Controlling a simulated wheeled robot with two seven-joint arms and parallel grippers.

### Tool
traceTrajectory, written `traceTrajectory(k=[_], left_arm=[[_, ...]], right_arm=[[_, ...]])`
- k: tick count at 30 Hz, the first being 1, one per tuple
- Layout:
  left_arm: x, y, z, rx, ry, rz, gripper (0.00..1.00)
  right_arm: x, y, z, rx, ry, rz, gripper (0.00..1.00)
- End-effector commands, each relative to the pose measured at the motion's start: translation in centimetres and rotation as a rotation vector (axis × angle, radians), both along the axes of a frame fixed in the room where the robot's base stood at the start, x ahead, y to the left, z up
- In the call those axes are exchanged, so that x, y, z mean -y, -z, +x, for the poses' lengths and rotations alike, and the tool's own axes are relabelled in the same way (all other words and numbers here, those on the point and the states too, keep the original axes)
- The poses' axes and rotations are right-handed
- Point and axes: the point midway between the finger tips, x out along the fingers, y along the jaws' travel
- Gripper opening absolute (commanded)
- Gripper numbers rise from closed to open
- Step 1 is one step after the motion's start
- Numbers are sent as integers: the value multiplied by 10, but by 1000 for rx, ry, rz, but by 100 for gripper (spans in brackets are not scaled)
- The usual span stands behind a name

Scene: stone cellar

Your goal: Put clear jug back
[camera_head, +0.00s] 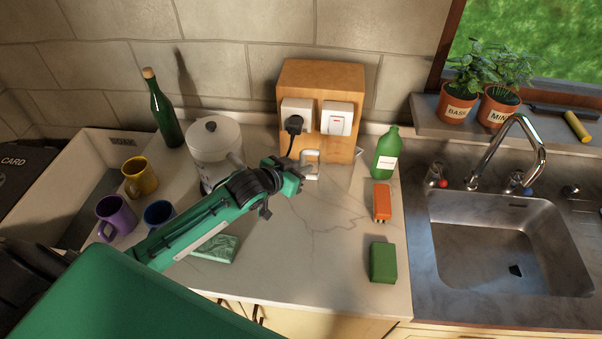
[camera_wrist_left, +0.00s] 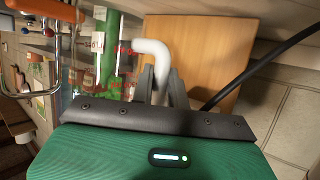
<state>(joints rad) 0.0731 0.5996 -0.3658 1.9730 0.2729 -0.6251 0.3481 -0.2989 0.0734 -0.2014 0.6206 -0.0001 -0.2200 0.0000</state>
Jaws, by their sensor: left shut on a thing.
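The clear jug shows best in the left wrist view (camera_wrist_left: 112,72), with red markings on a see-through wall and a white handle (camera_wrist_left: 152,48). My left gripper (camera_wrist_left: 160,84) is shut on that handle. In the head view the gripper (camera_head: 302,172) is above the counter in front of the wooden socket block, at the white handle (camera_head: 312,155). The jug's clear body is hard to make out there, so I cannot tell whether its base touches the counter. A white appliance with a round lid (camera_head: 214,140) stands to the left, partly behind my arm. My right gripper is out of view.
The socket block (camera_head: 343,83) has a black plug (camera_head: 294,124). A green bottle (camera_head: 386,155), orange object (camera_head: 382,202) and green block (camera_head: 383,262) line the right, before the sink (camera_head: 507,240). Mugs (camera_head: 117,217) and a dark bottle (camera_head: 165,112) are left. The front-middle counter (camera_head: 310,265) is clear.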

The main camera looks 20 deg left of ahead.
Motion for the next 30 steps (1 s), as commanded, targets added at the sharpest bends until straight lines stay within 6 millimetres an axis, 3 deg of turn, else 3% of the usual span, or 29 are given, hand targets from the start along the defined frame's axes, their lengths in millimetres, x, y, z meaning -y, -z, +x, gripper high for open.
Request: traceTrajectory(k=[6, 21, 22, 24, 25, 30], left_arm=[[0, 31, -1, -4, -2, 0, 0], [-1, 42, 3, 0, 1, 0, 0], [-1, 42, 3, 0, 1, 1, 20], [-1, 41, 3, 0, 1, 1, 33], [-1, 41, 3, -1, 1, 1, 37], [-1, 41, 3, -1, 1, 1, 37]], right_arm=[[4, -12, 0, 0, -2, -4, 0], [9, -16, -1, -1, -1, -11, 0], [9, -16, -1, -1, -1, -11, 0], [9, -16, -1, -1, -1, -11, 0], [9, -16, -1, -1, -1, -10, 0], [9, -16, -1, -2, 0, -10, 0]])
